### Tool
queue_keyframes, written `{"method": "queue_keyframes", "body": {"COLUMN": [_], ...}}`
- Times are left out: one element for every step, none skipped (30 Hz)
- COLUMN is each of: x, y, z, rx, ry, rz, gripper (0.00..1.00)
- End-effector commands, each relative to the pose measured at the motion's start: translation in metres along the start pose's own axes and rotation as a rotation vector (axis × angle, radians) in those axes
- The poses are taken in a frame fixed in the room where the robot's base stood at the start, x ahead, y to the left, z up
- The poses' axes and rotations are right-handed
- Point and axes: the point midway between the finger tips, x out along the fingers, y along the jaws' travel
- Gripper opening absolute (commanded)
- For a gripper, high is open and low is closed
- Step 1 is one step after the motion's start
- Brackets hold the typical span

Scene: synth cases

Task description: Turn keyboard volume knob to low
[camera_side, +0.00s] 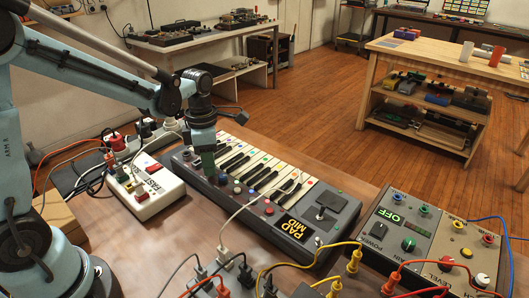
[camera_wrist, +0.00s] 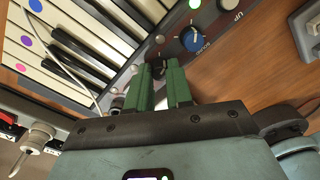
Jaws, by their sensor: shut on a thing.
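The keyboard (camera_side: 343,212) is a dark grey unit with cream and black keys and coloured dots. It lies on the wooden bench, and its small display reads PAD MID. My gripper (camera_side: 208,176) reaches down to the panel at the keyboard's left end. In the wrist view its two green fingers (camera_wrist: 164,80) are shut on a small black knob (camera_wrist: 158,67), which is partly hidden between them. A blue knob (camera_wrist: 193,39) with a white pointer mark sits beside it on the panel. I cannot read the label of the gripped knob.
A white box (camera_side: 152,194) with cables stands left of the keyboard. A grey box with an OFF display (camera_side: 389,215) stands at the right. Cables and plugs crowd the front edge, and a white cable (camera_side: 255,205) crosses the keyboard.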

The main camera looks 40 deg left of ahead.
Motion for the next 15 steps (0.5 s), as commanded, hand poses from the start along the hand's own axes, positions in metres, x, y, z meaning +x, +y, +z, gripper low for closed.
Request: {"method": "queue_keyframes", "body": {"x": [-0.0002,-0.0002,-0.0002,-0.0002,-0.0002,-0.0002,-0.0002,-0.0002,-0.0002,-0.0002,-0.0002,-0.0002,-0.0002,-0.0002,-0.0002], "y": [0.0001,0.0001,0.0001,0.0001,0.0,0.0,0.0,0.0,0.0,0.0,-0.0001,-0.0001,-0.0001,-0.0001,-0.0001], "z": [0.0003,0.0003,0.0003,0.0003,0.0002,0.0002,0.0002,0.0002,0.0002,0.0002,0.0001,0.0001,0.0001,0.0001,0.0001], "rx": [-0.046,-0.074,-0.111,-0.138,-0.164,-0.199,-0.224,-0.249,-0.28,-0.304,-0.325,-0.352,-0.372,-0.391,-0.413], "ry": [-0.003,-0.004,-0.005,-0.006,-0.007,-0.008,-0.009,-0.01,-0.01,-0.011,-0.012,-0.013,-0.013,-0.014,-0.015], "rz": [0.0,0.0,0.0,0.0,-0.001,-0.001,-0.001,-0.001,-0.001,-0.001,-0.001,-0.001,-0.001,-0.001,-0.001], "gripper": [0.0,0.0,0.0,0.0,0.0,0.0,0.0,0.0,0.0,0.0,0.0,0.0,0.0,0.0,0.0]}}
